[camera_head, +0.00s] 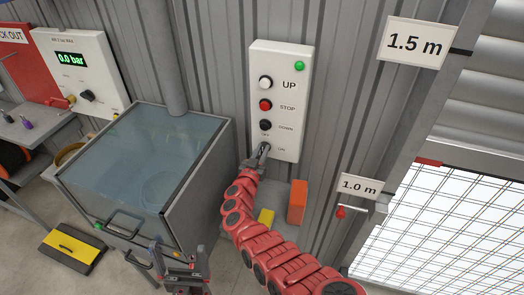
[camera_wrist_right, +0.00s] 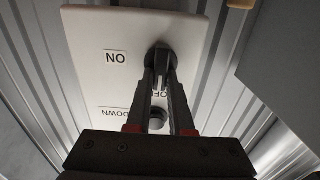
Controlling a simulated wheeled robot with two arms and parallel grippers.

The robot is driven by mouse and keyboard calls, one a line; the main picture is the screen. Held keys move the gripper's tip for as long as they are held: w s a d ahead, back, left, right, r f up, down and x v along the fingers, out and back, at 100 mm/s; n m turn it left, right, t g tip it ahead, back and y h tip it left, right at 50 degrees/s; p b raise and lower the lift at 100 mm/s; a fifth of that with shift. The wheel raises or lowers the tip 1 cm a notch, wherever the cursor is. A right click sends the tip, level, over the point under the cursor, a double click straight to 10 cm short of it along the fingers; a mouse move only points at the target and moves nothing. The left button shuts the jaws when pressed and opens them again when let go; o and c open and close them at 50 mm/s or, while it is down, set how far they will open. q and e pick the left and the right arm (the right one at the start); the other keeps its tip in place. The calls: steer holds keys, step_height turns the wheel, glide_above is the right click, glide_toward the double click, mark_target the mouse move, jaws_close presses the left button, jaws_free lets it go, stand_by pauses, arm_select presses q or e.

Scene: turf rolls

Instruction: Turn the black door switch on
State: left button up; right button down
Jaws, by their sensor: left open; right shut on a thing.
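The black door switch (camera_wrist_right: 160,54) is a round dark knob at the bottom of the white control panel (camera_head: 291,75), below the UP, STOP and DOWN buttons. In the wrist view an ON label lies to the left of the knob and an OFF label lies below it, partly hidden by my fingers. My right gripper (camera_head: 263,149) is at the knob, with its fingers (camera_wrist_right: 160,85) shut on it. The fingers hide much of the knob in the head view. My left gripper (camera_head: 178,252) is open and empty at the bottom, in front of the glass-topped bin.
The glass-topped grey bin (camera_head: 182,207) stands left of the panel. An orange block (camera_head: 297,201) and a yellow piece (camera_head: 266,216) are below it. A red-handled lever (camera_head: 341,211) and a mesh door (camera_head: 440,235) are at right. A gauge box (camera_head: 85,75) is at left.

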steer(key=shift+m, duration=0.4)
steer(key=shift+s+d+f+m+b, duration=0.1)
steer(key=shift+d+f+m+b, duration=0.15)
steer(key=shift+m+b, duration=2.4)
steer(key=shift+s+d+f+m+b, duration=0.15)
steer(key=shift+f+m+b, duration=0.1)
steer(key=shift+m+b, duration=2.35)
steer(key=shift+w+d+f+m+b, duration=0.1)
steer(key=shift+d+f+m+b, duration=0.15)
steer(key=shift+m+b, duration=2.4)
steer(key=shift+m+p, duration=0.75)
steer(key=shift+m, duration=0.05)
steer(key=c, duration=0.8)
jaws_free()
steer(key=shift+s+a, duration=0.1)
steer(key=shift+s, duration=0.05)
